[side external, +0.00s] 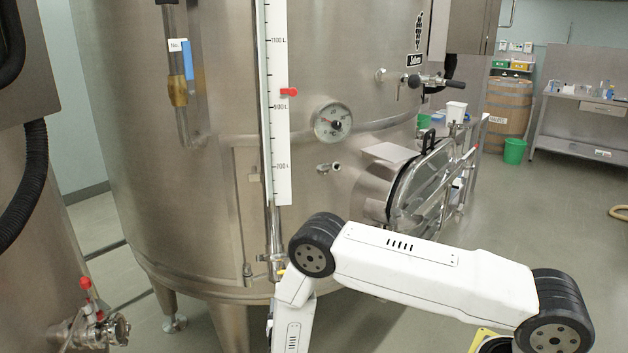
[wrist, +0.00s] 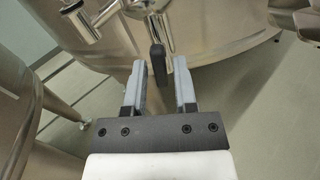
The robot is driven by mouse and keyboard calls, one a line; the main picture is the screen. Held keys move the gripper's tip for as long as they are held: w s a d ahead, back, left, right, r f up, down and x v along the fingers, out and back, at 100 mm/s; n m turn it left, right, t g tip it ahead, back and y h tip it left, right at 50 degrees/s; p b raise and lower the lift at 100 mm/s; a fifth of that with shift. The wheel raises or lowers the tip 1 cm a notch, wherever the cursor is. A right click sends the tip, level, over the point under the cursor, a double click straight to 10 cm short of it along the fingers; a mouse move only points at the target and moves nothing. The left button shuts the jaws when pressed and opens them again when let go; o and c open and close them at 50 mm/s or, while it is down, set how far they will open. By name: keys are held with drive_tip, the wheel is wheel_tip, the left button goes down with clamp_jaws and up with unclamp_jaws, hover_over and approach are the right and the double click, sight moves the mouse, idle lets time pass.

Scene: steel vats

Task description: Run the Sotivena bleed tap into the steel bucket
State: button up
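In the wrist view, my gripper (wrist: 158,62) is open, with two grey fingers pointing up the picture. A black lever (wrist: 158,66) shows in the gap between the fingers, with space on both sides; I cannot tell its depth relative to the fingertips. Polished steel tap fittings (wrist: 150,8) show above it on the vat wall. In the side view, a small steel tap (side external: 270,260) sits at the foot of the level gauge on the large steel vat (side external: 190,210), next to my arm. My gripper is not visible there. I see no steel bucket in either view.
A second vat with a red-handled valve (side external: 95,312) stands at the left. A manway door (side external: 425,190), a dial (side external: 332,122) and a small spout (side external: 328,167) stick out from the large vat. Vat legs (side external: 172,312) stand below. Open floor (side external: 570,210) lies at right.

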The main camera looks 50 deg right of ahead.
drive_tip(key=shift+s+a, duration=0.15)
drive_tip(key=v, duration=0.8)
drive_tip(key=shift+s+a, duration=0.2)
drive_tip(key=shift+a, duration=0.05)
idle(0.7)
drive_tip(key=shift+d+r, duration=0.1)
drive_tip(key=s+d+r+m+g+y, duration=0.1)
drive_tip(key=s+d+r+m+g, duration=0.8)
drive_tip(key=m+g, duration=0.4)
drive_tip(key=s+a+r+m+t+y, duration=0.2)
drive_tip(key=s+a+r+m+y, duration=0.2)
drive_tip(key=r+m+y, duration=0.5)
drive_tip(key=shift+s+a+m+y, duration=0.3)
drive_tip(key=shift+s+m+y, duration=0.9)
drive_tip(key=shift+m, duration=0.8)
drive_tip(key=shift+s, duration=0.15)
idle(1.6)
